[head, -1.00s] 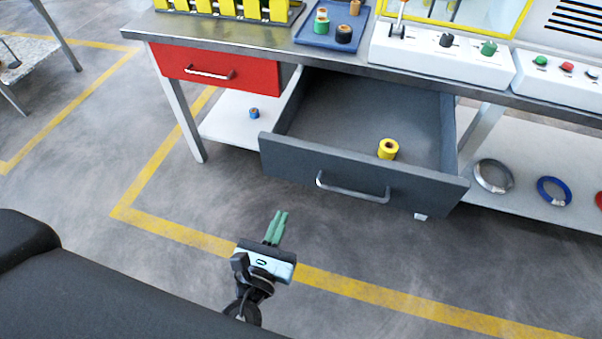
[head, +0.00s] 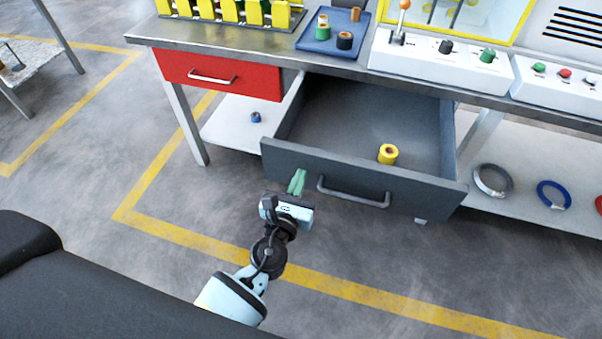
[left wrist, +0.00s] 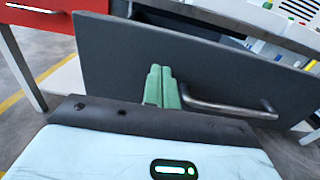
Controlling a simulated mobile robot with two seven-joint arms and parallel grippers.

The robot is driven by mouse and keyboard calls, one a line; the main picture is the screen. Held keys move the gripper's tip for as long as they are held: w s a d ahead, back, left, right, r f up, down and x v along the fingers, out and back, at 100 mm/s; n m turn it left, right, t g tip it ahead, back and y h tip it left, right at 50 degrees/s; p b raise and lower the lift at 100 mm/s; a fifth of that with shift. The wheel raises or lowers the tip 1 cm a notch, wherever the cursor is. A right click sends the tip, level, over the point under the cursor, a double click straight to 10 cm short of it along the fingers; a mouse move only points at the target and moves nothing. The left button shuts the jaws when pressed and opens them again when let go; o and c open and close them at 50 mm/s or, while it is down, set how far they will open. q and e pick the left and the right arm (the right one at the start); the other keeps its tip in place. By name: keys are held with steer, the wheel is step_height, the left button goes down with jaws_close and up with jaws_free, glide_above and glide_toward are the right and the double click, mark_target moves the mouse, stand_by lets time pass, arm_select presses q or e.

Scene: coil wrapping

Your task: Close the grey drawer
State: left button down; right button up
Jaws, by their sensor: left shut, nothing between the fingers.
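The grey drawer (head: 340,178) stands pulled out under the workbench, with a yellow spool (head: 388,154) inside it. Its bar handle (head: 353,193) is on the front panel. My left gripper (head: 298,182) is shut and empty, with its green fingertips at the drawer front, just left of the handle. In the left wrist view the green fingers (left wrist: 161,88) are close together before the grey front panel (left wrist: 120,60), beside the left end of the handle (left wrist: 235,108). I cannot tell whether they touch the panel. My right gripper is not in view.
A shut red drawer (head: 222,75) is left of the grey one. The lower shelf holds a small blue spool (head: 256,117), a grey coil (head: 492,180) and a blue coil (head: 553,194). The floor before the drawer is clear, with yellow lines.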

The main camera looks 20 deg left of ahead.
arm_select(q)
steer(key=shift+w, duration=0.85)
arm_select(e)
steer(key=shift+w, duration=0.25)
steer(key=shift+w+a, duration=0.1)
